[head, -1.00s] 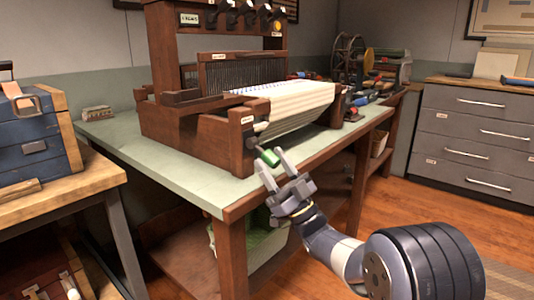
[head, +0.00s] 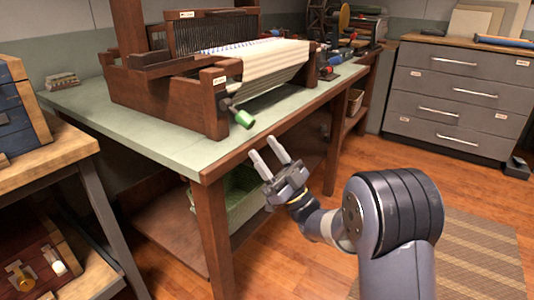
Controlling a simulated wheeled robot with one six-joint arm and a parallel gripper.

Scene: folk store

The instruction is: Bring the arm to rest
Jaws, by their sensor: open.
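My gripper (head: 267,153) is open and empty in the head view. It is just in front of the near edge of the green-topped table (head: 150,135), with its fingers pointing up and to the left. My arm reaches to it from the lower right. The wooden loom (head: 165,90) with striped cloth (head: 265,60) stands on the table. A green-ended handle (head: 244,119) sticks out from the loom's front post, above and left of my fingertips and apart from them.
A green bin (head: 240,203) sits on the shelf under the table. A wooden bench (head: 60,150) with a blue box (head: 15,115) is at the left. A grey drawer cabinet (head: 450,100) stands at the back right. The wooden floor (head: 350,165) between is clear, with a striped rug (head: 475,250) at right.

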